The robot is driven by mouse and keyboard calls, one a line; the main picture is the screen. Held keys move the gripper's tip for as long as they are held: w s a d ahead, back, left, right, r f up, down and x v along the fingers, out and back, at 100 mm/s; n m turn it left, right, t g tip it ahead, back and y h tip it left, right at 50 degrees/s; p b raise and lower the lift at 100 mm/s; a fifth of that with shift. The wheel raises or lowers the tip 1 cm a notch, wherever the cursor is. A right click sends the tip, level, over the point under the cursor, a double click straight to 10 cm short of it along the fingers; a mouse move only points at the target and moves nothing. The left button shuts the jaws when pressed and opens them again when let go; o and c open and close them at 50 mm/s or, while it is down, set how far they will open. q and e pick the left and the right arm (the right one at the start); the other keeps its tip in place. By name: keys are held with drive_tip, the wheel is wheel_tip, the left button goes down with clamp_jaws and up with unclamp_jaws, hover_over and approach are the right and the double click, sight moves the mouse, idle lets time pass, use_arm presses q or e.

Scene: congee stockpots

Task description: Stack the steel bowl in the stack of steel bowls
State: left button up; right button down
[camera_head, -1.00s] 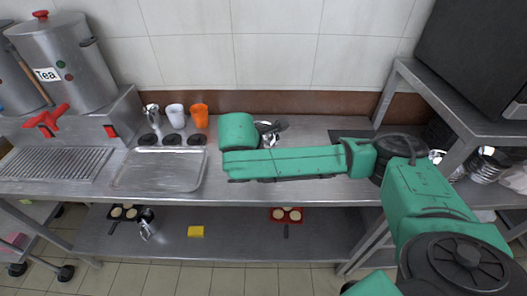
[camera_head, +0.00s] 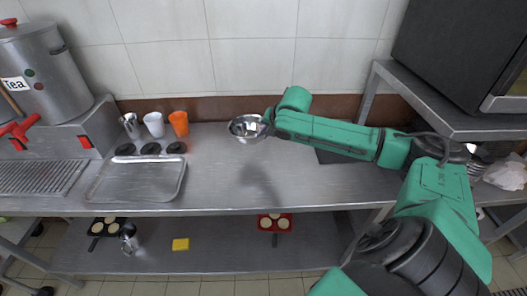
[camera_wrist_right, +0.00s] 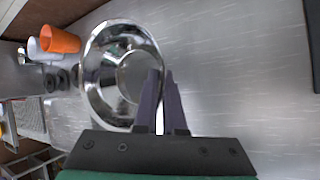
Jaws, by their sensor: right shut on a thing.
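A shiny steel bowl (camera_head: 247,128) is held above the counter by my right gripper (camera_head: 266,123). The right wrist view shows the bowl (camera_wrist_right: 112,75) with its open side facing the camera, and the right gripper's dark fingers (camera_wrist_right: 160,95) pinching its rim. A shadow lies on the counter below it. The stack of steel bowls (camera_head: 478,155) stands at the right, under the shelf, partly hidden behind my right arm. My left gripper is not in view.
A metal tray (camera_head: 137,181) lies on the counter at left. An orange cup (camera_head: 179,123), a white cup (camera_head: 154,124) and a steel cup (camera_head: 130,125) stand behind it. A metal shelf (camera_head: 440,115) rises at right. The counter's middle is clear.

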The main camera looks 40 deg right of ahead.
wheel_tip(320, 180, down, 7)
drive_tip(key=shift+f, duration=0.15)
drive_tip(key=c, duration=1)
unclamp_jaws()
